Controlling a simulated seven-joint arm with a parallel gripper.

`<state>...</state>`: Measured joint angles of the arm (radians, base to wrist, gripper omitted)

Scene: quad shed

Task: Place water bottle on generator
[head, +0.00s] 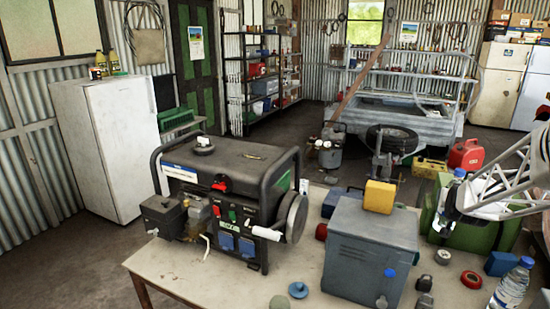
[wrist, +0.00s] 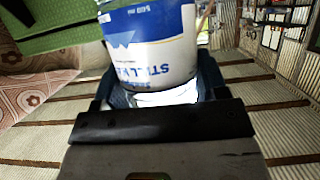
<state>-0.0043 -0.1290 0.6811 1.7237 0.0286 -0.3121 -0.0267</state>
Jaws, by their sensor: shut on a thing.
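The generator (head: 240,165) stands on the table at centre left in the head view. Its dark top is broad and flat, with a small round cap at the back left and handle bars at both ends. My gripper (head: 452,215) is at the right, above the table's right side and well apart from the generator. It is shut on a water bottle whose blue cap (head: 460,172) shows above it. In the wrist view the bottle's blue and white label (wrist: 155,45) sits between the fingers (wrist: 155,90). Much of the held bottle is hidden in the head view.
A second water bottle (head: 512,284) stands at the lower right. A grey-blue metal box (head: 370,245) with a yellow block (head: 379,196) on it stands between gripper and generator. A green case (head: 470,235) is behind the gripper. Bare table (head: 180,270) shows at the front left.

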